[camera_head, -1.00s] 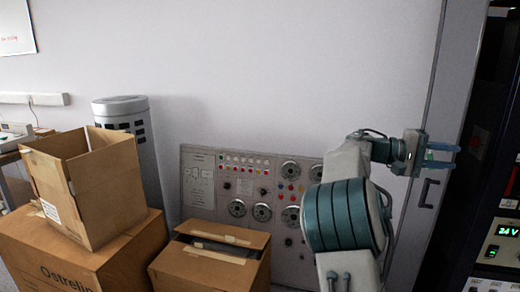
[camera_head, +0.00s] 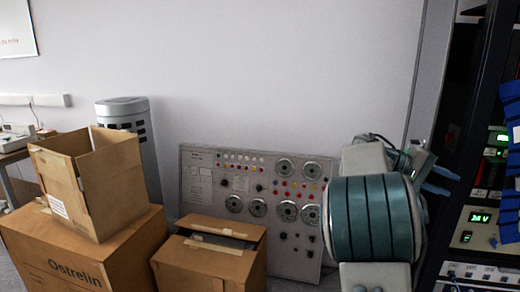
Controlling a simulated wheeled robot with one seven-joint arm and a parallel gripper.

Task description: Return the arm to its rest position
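My arm rises at the lower right, with its large teal-banded joint (camera_head: 372,218) close to the camera. My gripper (camera_head: 442,181) is beyond that joint and points right and slightly down, toward the instrument rack (camera_head: 466,205). Its two pale blue fingers stand apart with a gap between them, and I see nothing held. Part of the wrist is hidden behind the teal joint. I cannot tell how far the fingertips are from the rack.
A grey control panel (camera_head: 226,182) with dials leans on the wall behind my arm. Cardboard boxes, a large one (camera_head: 75,262), an open one on top (camera_head: 112,190) and a smaller one (camera_head: 208,265), stand left. A grey cylinder (camera_head: 122,112) is behind them. Blue cables (camera_head: 510,150) hang at the rack.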

